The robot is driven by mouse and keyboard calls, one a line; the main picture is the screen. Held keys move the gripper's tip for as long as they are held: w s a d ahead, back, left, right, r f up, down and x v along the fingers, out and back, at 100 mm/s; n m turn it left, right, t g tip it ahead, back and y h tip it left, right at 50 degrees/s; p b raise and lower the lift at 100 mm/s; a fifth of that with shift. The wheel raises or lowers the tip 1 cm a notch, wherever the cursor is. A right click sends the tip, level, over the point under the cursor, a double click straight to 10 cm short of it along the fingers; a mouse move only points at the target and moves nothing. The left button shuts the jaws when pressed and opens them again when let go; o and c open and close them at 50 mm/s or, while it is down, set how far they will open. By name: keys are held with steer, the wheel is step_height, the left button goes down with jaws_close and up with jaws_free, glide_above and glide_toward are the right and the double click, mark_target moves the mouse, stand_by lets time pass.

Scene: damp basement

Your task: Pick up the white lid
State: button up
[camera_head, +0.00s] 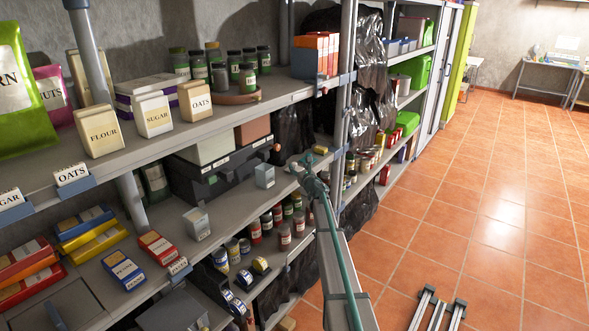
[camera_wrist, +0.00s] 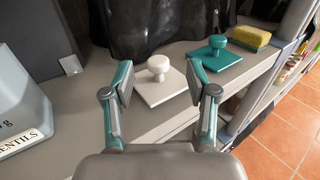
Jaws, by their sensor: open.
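The white lid (camera_wrist: 158,88), a flat square plate with a round knob, lies on the grey shelf in the wrist view. My gripper (camera_wrist: 159,82) is open and empty, with one finger on each side of the lid in the picture. The lid is beyond the fingertips, and I see no contact. In the head view my gripper (camera_head: 309,170) reaches over the shelf's outer end, and it mostly hides the lid there.
A teal lid (camera_wrist: 216,55) lies right of the white one, with a yellow sponge (camera_wrist: 248,38) behind it. A grey-blue lentils container (camera_wrist: 18,108) stands at left. Black plastic sheeting (camera_wrist: 150,22) hangs behind. A shelf post (camera_wrist: 290,25) is at right.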

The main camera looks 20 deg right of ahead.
mark_target(294, 163)
steer(key=w+p, duration=0.2)
steer(key=w, duration=0.3)
steer(key=shift+f, duration=0.2)
steer(key=c, duration=1.1)
steer(key=shift+o, duration=0.2)
steer(key=shift+r, duration=0.15)
